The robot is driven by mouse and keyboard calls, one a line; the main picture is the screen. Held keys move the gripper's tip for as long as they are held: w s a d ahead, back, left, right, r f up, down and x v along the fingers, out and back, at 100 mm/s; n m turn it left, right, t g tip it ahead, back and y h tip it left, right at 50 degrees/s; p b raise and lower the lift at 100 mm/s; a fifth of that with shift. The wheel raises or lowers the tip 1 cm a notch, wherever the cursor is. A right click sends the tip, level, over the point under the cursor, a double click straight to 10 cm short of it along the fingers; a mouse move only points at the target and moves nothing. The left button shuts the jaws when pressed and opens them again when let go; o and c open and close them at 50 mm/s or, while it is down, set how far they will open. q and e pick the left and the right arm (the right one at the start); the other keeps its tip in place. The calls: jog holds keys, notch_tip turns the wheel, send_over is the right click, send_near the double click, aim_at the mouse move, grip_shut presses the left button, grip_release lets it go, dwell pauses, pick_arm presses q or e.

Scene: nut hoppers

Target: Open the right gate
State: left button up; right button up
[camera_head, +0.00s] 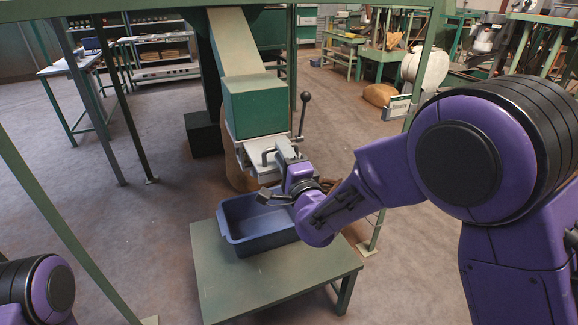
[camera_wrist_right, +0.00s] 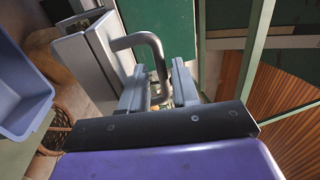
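The gate (camera_head: 262,157) is a pale grey metal plate at the lower end of the green hopper spout (camera_head: 255,105). It carries a grey loop handle (camera_wrist_right: 142,40), also seen in the head view (camera_head: 268,157). My right gripper (camera_head: 286,152) is at the handle. In the right wrist view its two grey fingers (camera_wrist_right: 159,84) stand apart, with one leg of the handle between them and a gap visible. Contact with the handle cannot be told. My left gripper is out of view.
A blue bin (camera_head: 229,228) stands on a low green table (camera_head: 225,283) below the spout. A lever with a black knob (camera_head: 304,98) rises just right of the gate. Green frame posts (camera_head: 135,145) stand around the hopper.

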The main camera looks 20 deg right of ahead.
jog(key=v, duration=0.8)
jog(key=shift+b, duration=0.45)
jog(key=s+d+f+n+g+h+p, duration=0.1)
jog(key=s+d+f+n+g, duration=0.2)
jog(key=f, duration=0.4)
jog(key=s+d+f+n+g+h+p, duration=0.1)
jog(key=s+d+f+n+g+h, duration=0.15)
jog(key=f, duration=0.55)
jog(key=s+d+f+n+g+h+p, duration=0.1)
jog(key=s+d+f+n+g, duration=0.2)
jog(key=f, duration=0.4)
jog(key=s+d+f+g+p, duration=0.1)
jog(key=s+d+f+g, duration=0.1)
jog(key=s+f, duration=0.3)
jog(key=s+d+f+n+g, duration=0.1)
jog(key=s+f, duration=0.4)
jog(key=s, duration=0.6)
jog(key=s+d+f+g+h+p, duration=0.1)
jog(key=s+d+f+g, duration=0.2)
jog(key=s, duration=0.5)
jog(key=shift+f+n+g+p, duration=0.35)
jog(key=shift+f+g, duration=0.55)
jog(key=shift+g, duration=0.25)
